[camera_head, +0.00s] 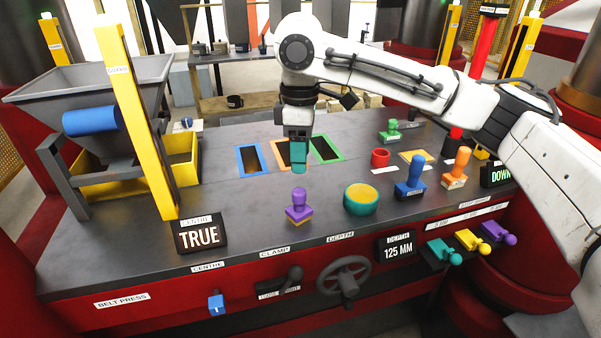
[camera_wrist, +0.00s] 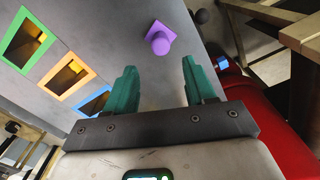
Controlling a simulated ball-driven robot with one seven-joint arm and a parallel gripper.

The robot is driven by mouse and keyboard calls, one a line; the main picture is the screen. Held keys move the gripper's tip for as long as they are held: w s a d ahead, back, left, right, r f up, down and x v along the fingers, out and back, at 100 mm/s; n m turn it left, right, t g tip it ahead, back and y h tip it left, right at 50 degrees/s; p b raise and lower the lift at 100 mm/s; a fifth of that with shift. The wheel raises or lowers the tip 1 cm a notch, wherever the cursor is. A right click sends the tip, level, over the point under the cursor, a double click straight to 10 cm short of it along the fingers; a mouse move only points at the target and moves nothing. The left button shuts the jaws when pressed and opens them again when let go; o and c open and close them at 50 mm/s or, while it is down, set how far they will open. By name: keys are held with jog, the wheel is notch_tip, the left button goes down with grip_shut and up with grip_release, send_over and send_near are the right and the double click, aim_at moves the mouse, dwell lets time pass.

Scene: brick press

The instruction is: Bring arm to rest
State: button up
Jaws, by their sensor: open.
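My white arm reaches in from the right in the head view. My gripper (camera_head: 299,157) with teal fingers points down above the grey bench top (camera_head: 230,215), near the coloured slots. In the wrist view my gripper (camera_wrist: 158,82) is open, with nothing between its fingers. A purple stamp (camera_head: 299,205) stands on the bench in front of the gripper. It also shows beyond the fingertips in the wrist view (camera_wrist: 160,38), apart from them.
Blue (camera_head: 252,160), orange (camera_head: 282,162) and green (camera_head: 327,149) framed slots lie by the gripper. A teal-and-yellow round pad (camera_head: 361,199), blue stamp (camera_head: 410,177) and orange stamp (camera_head: 457,168) stand to the right. A yellow post (camera_head: 136,110) and hopper (camera_head: 70,85) stand left.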

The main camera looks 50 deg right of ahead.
jog(key=shift+r, duration=0.7)
